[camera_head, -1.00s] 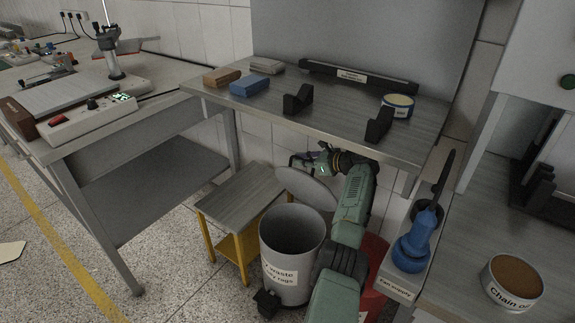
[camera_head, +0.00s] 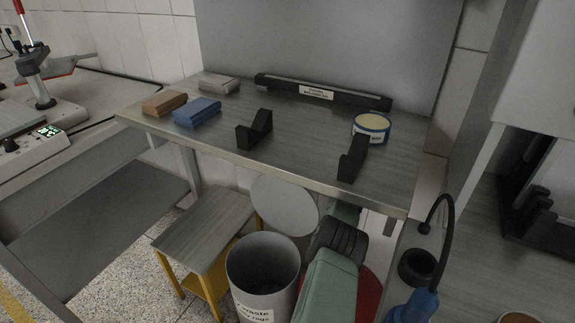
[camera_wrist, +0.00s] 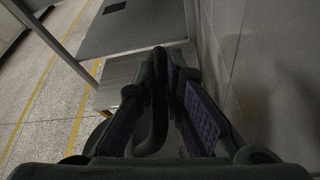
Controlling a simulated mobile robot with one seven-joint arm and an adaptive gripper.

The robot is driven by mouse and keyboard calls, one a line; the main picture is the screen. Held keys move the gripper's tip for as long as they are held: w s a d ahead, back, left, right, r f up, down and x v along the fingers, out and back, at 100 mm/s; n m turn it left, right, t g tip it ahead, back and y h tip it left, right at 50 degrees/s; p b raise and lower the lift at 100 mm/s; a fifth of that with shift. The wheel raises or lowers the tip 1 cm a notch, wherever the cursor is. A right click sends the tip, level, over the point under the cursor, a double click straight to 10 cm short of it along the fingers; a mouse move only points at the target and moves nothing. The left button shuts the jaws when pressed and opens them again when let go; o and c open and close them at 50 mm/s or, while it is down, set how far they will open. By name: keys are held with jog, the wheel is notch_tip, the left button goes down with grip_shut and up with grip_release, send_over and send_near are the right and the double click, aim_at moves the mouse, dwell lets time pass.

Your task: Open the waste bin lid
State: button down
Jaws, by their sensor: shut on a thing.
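The grey waste bin (camera_head: 284,300) stands on the floor below the table's front edge, with its mouth open and its lower part cut off by the frame. Its round grey lid (camera_head: 284,205) stands raised and tilted back behind the rim. My arm is to the right of the bin, and the head view does not show my gripper, which is hidden under the table. In the wrist view my gripper (camera_wrist: 167,60) has its fingertips close together. A dark curved shape shows between the fingers; I cannot tell what it is.
The table (camera_head: 310,140) overhangs the lid and arm, carrying black holders, a tin (camera_head: 371,128) and several blocks. A low yellow-legged stand (camera_head: 205,230) is left of the bin. A red container (camera_head: 366,295) is behind my arm at the right.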

jog(key=shift+w+d+r, duration=0.1)
jog(key=shift+w+r, duration=0.05)
jog(key=c, duration=1.7)
grip_release()
jog(key=v, duration=0.7)
jog(key=shift+d+r, duration=0.1)
jog(key=shift+d, duration=0.05)
